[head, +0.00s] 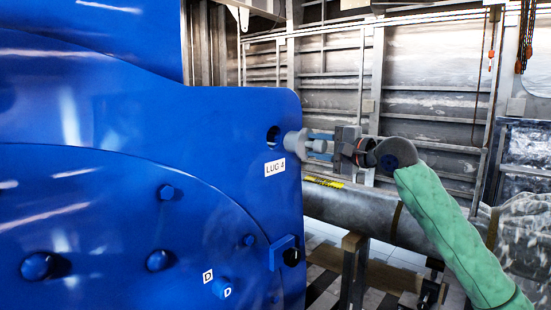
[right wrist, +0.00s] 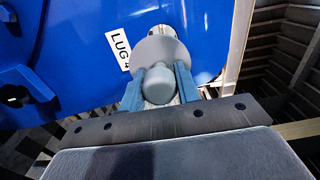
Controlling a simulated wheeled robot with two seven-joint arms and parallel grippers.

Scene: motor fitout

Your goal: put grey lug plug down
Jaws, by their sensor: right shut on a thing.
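The grey lug plug (head: 297,141) is at the lug hole (head: 273,134) of the big blue motor housing, just above the "LUG 4" label (head: 275,167). A dark part of the hole shows to the left of the plug, so the plug looks drawn out or off to the right of it; I cannot tell if its tip is still inside. My right gripper (head: 321,145) is shut on the plug from the right. In the right wrist view the plug (right wrist: 160,84) sits between the two blue fingers (right wrist: 157,88), its round flange towards the blue plate. My left gripper is not in view.
The blue housing (head: 110,130) fills the left, with bolt heads and a small blue bracket (head: 283,252) low on its face. A large grey pipe (head: 365,213) and wooden supports (head: 352,268) stand below my right arm. Metal-panelled walls close off the back.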

